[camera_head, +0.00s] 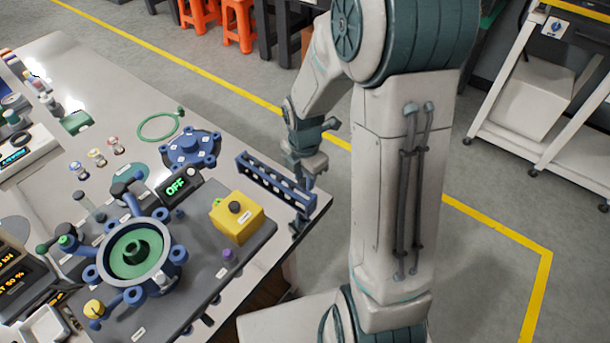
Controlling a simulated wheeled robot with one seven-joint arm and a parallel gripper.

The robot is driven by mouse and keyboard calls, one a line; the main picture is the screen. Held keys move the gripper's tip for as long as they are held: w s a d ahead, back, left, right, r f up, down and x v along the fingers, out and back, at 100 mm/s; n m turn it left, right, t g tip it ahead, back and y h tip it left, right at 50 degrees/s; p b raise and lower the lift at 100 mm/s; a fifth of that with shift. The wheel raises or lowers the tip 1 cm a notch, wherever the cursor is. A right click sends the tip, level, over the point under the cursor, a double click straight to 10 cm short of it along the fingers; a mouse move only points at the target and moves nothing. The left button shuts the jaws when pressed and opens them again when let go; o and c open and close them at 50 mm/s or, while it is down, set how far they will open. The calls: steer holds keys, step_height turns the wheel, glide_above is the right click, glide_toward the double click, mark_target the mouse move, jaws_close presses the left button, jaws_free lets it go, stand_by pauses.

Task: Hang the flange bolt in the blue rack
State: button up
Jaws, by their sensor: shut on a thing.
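The blue rack (272,180) is a long bar with a row of openings, standing near the right edge of the bench. My gripper (309,180) is at the rack's right end, on its far side, pointing down. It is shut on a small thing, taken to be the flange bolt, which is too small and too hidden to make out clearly. I cannot tell whether it touches the rack.
A yellow box with a black button (237,217) stands just left of the rack. The blue test fixture with a green centre (136,250), a blue flanged cover (190,149) and an "OFF" display (176,187) are further left. The bench edge (322,207) is close on the right.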

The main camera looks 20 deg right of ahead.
steer(key=shift+f+b, duration=0.6)
steer(key=shift+f, duration=0.4)
steer(key=shift+f+b, duration=0.35)
steer(key=shift+f, duration=0.2)
steer(key=shift+f, duration=0.3)
steer(key=o, duration=1)
steer(key=shift+o, duration=0.2)
steer(key=shift+r, duration=0.1)
